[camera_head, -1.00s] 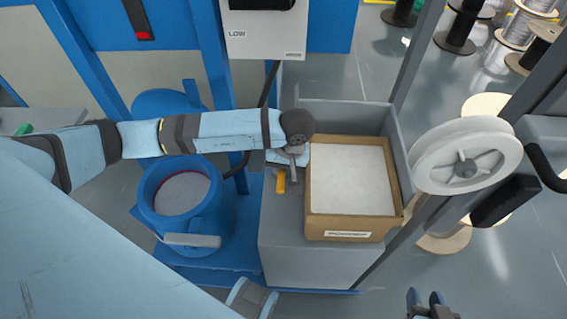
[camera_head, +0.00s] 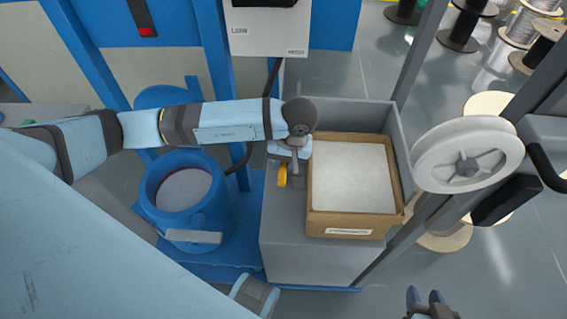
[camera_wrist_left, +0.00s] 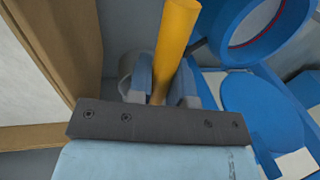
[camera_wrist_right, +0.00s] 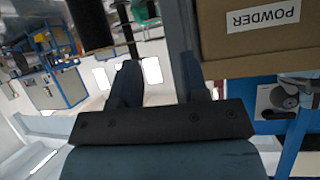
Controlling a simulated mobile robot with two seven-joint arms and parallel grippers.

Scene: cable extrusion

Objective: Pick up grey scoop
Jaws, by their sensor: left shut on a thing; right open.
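The scoop shows mainly as its yellow handle (camera_head: 282,177), beside the left wall of the cardboard powder box. In the left wrist view the yellow handle (camera_wrist_left: 172,45) stands between the two fingers of my left gripper (camera_wrist_left: 162,88), which is shut on it. A grey rounded part (camera_wrist_left: 128,66), likely the scoop's bowl, shows partly behind one finger; the rest is hidden. In the head view my left gripper (camera_head: 284,164) is mostly covered by its own wrist. My right gripper (camera_head: 427,297) is open and empty at the bottom right; its fingers (camera_wrist_right: 158,85) are apart.
The cardboard box (camera_head: 345,232), labelled powder, holds white material and sits in a grey bin (camera_head: 345,112). A blue round hopper (camera_head: 160,215) stands left of the grey cabinet (camera_head: 310,262). A white spool (camera_head: 425,160) is mounted at the right.

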